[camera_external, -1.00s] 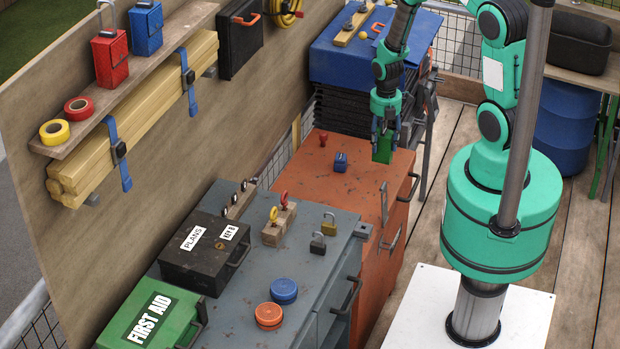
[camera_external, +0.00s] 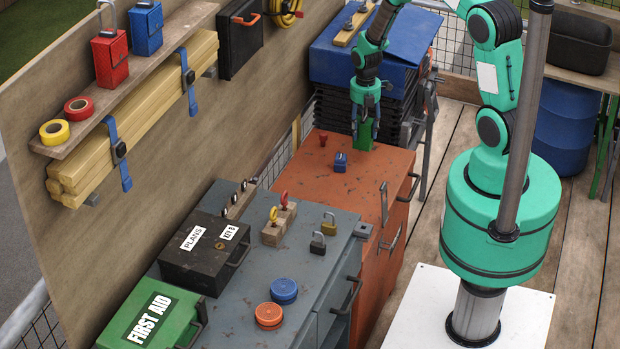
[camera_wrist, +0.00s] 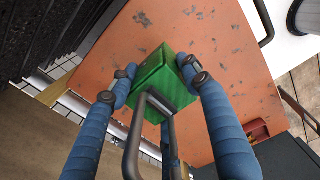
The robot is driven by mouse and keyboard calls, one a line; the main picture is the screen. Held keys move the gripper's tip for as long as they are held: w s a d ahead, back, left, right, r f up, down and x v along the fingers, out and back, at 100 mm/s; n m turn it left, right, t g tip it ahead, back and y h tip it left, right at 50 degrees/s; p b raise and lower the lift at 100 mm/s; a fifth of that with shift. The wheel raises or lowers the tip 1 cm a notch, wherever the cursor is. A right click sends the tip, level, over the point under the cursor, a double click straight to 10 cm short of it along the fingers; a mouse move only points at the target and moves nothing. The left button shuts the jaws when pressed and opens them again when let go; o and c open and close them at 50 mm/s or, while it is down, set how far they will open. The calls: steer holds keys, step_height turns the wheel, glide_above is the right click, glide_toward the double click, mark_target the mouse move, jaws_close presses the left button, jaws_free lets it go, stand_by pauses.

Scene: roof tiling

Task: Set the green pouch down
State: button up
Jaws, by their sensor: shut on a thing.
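The green pouch (camera_wrist: 158,80) is between the blue fingers of my gripper (camera_wrist: 160,82) in the wrist view, with a dark handle in front of it. In the external view my gripper (camera_external: 365,112) points down over the far part of the orange cabinet top (camera_external: 345,185). The green pouch (camera_external: 364,135) shows below the fingers there, close to the orange surface. I cannot tell whether its underside touches that surface.
A small blue padlock-like item (camera_external: 340,162) and a small red item (camera_external: 323,139) stand near the pouch on the orange top. A blue case on a dark stack (camera_external: 330,65) rises behind. The front right of the orange top is clear.

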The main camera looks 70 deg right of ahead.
steer(key=w+d, duration=0.2)
steer(key=w, duration=0.1)
steer(key=w+d, duration=0.1)
steer(key=w, duration=0.1)
steer(key=shift+d+f+b, duration=0.15)
steer(key=shift+f+b, duration=0.1)
steer(key=shift+b, duration=0.15)
steer(key=shift+f+b, duration=0.6)
steer(key=shift+f, duration=1.2)
steer(key=o, duration=1.5)
steer(key=shift+s+f, duration=0.1)
steer(key=shift+f, duration=0.05)
step_height(320, 180, up, 12)
steer(key=p, duration=0.2)
steer(key=shift+p, duration=0.4)
